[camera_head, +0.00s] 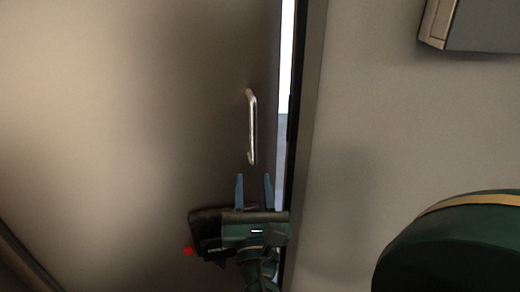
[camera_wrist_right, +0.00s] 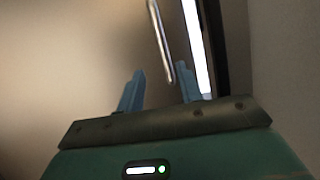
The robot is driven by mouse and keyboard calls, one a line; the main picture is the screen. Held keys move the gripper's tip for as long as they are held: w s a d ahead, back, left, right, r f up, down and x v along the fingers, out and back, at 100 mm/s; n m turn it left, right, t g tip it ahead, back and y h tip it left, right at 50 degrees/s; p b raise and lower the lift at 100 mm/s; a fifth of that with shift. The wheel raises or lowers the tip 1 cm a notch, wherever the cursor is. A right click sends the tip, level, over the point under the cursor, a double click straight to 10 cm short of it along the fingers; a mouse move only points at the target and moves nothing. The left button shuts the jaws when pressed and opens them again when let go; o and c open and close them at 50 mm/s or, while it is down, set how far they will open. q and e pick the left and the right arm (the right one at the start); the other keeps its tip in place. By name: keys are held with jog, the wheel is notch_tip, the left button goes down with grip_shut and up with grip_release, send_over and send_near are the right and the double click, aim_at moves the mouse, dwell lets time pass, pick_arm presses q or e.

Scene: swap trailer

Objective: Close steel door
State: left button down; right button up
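The steel door (camera_head: 130,110) fills the left of the head view. A bright narrow gap shows between its right edge and the frame, so it stands slightly open. The door's metal handle (camera_head: 251,125) is an upright bar near that edge. My right gripper (camera_head: 254,178) is below the handle, fingers pointing up and apart with nothing between them. In the right wrist view the handle (camera_wrist_right: 161,42) runs down toward the space between the fingers (camera_wrist_right: 158,88). I cannot tell whether the gripper touches the door. My left gripper is not in view.
The dark door frame (camera_head: 305,130) runs upright just right of the gap (camera_head: 285,70). A plain grey wall (camera_head: 370,130) lies to its right. A grey box (camera_head: 470,25) is fixed high on that wall. A green rounded part with a tan band is at the lower right.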

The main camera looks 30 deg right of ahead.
aim_at(253, 132)
jog(key=shift+n+h, duration=0.3)
jog(key=p+x, duration=0.1)
jog(key=x, duration=0.3)
jog(key=r+x, duration=0.1)
jog(key=x, duration=0.3)
jog(key=p+x, duration=0.1)
jog(key=x, duration=0.4)
jog(key=shift+s+r+p, duration=0.25)
jog(key=shift+p, duration=0.1)
jog(key=shift+c, duration=0.6)
grip_shut()
